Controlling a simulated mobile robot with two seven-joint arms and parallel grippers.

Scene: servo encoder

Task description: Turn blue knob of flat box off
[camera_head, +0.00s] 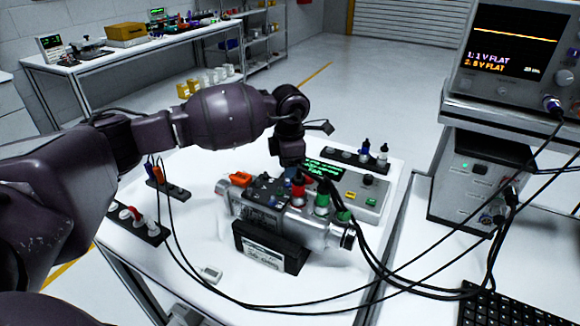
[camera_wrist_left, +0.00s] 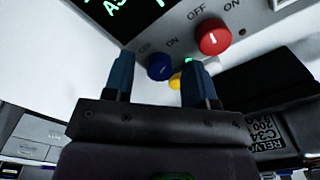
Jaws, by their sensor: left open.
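The flat box (camera_head: 371,205) lies on the white table, with a lit green text screen (camera_head: 325,168). In the left wrist view its panel carries a blue knob (camera_wrist_left: 160,67) and a red knob (camera_wrist_left: 213,38), with ON and OFF labels near them. My left gripper (camera_head: 291,163) is above the box's left part in the head view and hides some of it. In the left wrist view the open left gripper (camera_wrist_left: 158,78) has its two blue fingertips on either side of the blue knob in the picture. I cannot tell whether they touch it. My right gripper is not in view.
A grey machine (camera_head: 262,212) with red and green connectors stands in front of the flat box. Black cables (camera_head: 400,284) run from it across the table. A black strip with knobs (camera_head: 355,158) lies behind. An oscilloscope (camera_head: 515,50) stands at right.

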